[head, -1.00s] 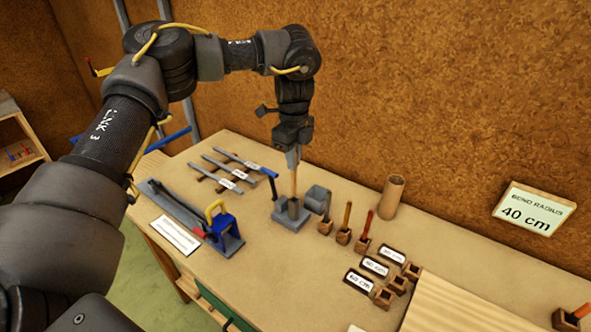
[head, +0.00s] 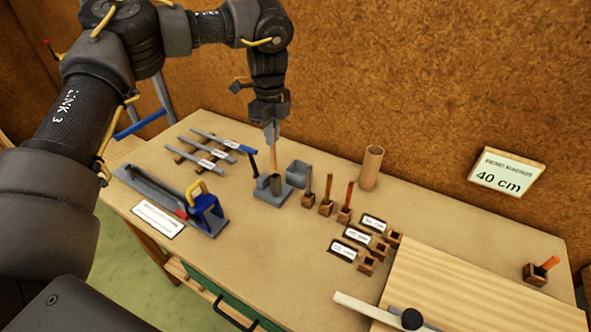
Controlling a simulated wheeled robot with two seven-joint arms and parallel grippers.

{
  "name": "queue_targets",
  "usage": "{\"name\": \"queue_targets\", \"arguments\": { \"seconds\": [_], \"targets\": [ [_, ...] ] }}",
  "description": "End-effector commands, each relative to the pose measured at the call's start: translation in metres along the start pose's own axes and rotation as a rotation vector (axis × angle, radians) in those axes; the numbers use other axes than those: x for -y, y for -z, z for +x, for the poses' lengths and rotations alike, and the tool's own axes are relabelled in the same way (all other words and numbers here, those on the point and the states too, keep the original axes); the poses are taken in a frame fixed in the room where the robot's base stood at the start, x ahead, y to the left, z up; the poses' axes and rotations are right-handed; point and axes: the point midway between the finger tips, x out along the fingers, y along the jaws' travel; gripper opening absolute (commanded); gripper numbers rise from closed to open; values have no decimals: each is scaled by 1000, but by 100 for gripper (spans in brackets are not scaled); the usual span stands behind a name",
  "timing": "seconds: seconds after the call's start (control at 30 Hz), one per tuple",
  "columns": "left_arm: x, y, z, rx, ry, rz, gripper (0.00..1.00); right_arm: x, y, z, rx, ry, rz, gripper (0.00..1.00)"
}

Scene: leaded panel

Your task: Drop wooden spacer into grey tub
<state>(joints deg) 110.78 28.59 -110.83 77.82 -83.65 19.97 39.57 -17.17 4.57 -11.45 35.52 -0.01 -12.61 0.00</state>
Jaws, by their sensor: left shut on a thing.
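My left gripper (head: 271,131) points down over the bench and is shut on the wooden spacer (head: 274,158), a thin, pale brown upright stick. The grey tub (head: 297,174), a small square open box, stands just right of the spacer. Its inside is mostly hidden. My right gripper is not in view.
A cardboard-coloured tube (head: 371,167) stands behind several upright tools in small wooden blocks (head: 326,207). A wooden board (head: 470,285) covers the right. The front middle of the bench is clear.

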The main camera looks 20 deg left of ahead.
Motion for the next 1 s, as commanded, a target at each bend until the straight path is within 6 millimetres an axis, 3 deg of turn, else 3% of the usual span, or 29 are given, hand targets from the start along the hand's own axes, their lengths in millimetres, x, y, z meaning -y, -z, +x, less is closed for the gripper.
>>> {"name": "queue_targets", "arguments": {
  "seconds": [0.27,0.7,1.0],
  "targets": [
    [-18,22,-8,-11,-6,-236,0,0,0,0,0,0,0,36],
    [-76,69,-26,-10,-15,-929,0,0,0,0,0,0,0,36],
    [-109,83,-33,-2,-4,-1289,0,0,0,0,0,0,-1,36]
  ]
}}
